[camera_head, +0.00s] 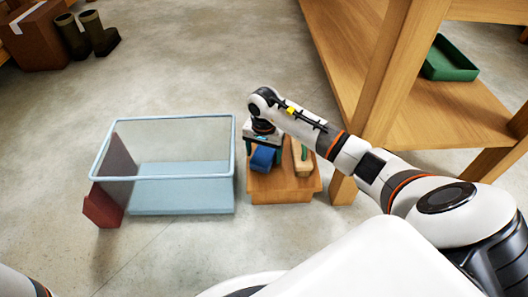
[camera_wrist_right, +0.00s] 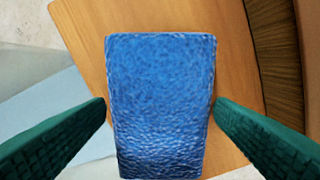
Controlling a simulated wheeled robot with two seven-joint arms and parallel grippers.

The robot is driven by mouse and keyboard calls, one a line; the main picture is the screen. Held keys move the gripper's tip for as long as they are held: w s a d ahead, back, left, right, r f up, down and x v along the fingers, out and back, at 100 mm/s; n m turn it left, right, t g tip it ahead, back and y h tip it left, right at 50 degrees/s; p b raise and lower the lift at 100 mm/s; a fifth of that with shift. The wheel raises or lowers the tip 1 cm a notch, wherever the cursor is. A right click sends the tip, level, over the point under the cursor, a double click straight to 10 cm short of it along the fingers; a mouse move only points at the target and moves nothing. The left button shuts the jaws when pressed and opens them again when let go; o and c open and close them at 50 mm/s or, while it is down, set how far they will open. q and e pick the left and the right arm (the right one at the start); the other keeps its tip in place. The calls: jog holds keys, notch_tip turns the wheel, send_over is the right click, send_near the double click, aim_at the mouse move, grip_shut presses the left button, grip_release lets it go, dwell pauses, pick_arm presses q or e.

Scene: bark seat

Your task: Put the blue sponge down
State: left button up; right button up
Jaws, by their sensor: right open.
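The blue sponge (camera_head: 263,158) is at a small low wooden seat (camera_head: 285,190), right of the clear bin. In the right wrist view the sponge (camera_wrist_right: 160,100) fills the middle, with the wood behind it. My right gripper (camera_wrist_right: 160,112) is open, with one green finger on each side of the sponge. The left finger looks just apart from it; the right finger is very close to its edge, and I cannot tell whether they touch. In the head view my right wrist is right above the sponge and hides part of it. My left gripper is out of view.
A clear bin with a pale blue rim (camera_head: 165,177) stands left of the seat; a dark red piece (camera_head: 103,207) is at its left side. A light wooden block-like thing (camera_head: 302,160) is on the seat. A wooden shelf (camera_head: 440,110) with a green tray (camera_head: 450,64) is at right.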

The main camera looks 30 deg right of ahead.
aim_at(264, 153)
notch_tip(264, 153, up, 7)
jog(key=p, duration=0.4)
jog(key=shift+r, duration=0.1)
